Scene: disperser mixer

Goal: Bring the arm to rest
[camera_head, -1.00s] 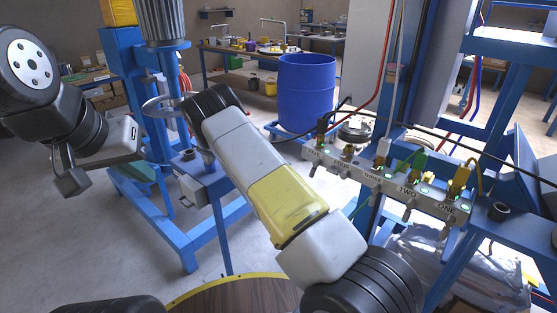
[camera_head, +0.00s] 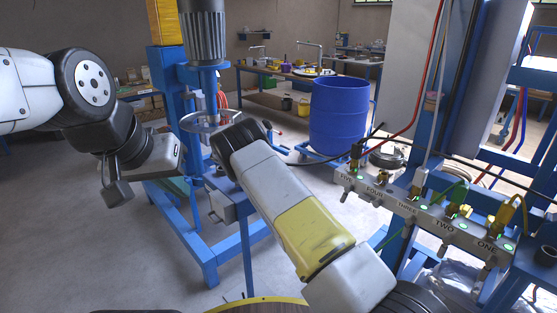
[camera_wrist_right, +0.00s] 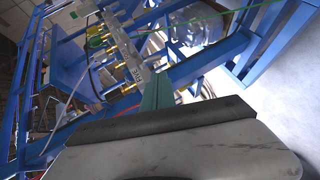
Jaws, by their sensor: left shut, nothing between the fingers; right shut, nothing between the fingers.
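My left arm comes in from the left in the head view. Its gripper (camera_head: 118,192) is shut and empty, pointing down in front of the blue mixer stand. My right arm (camera_head: 290,205) reaches from the bottom right up towards the mixer, its yellow and white forearm across the middle. The right gripper's end is hidden in the head view. In the right wrist view its grey housing fills the bottom, and the green-teal shut fingers (camera_wrist_right: 157,92) seem to stick out above it, with nothing held. The disperser mixer (camera_head: 203,35) has a grey motor, a shaft and a ring.
A manifold (camera_head: 425,215) with labelled valves and green lights stands on the right, close to my right forearm; it also shows in the right wrist view (camera_wrist_right: 120,55). A blue drum (camera_head: 339,118) stands behind. A round tabletop edge (camera_head: 250,304) is at the bottom. Floor at the left is clear.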

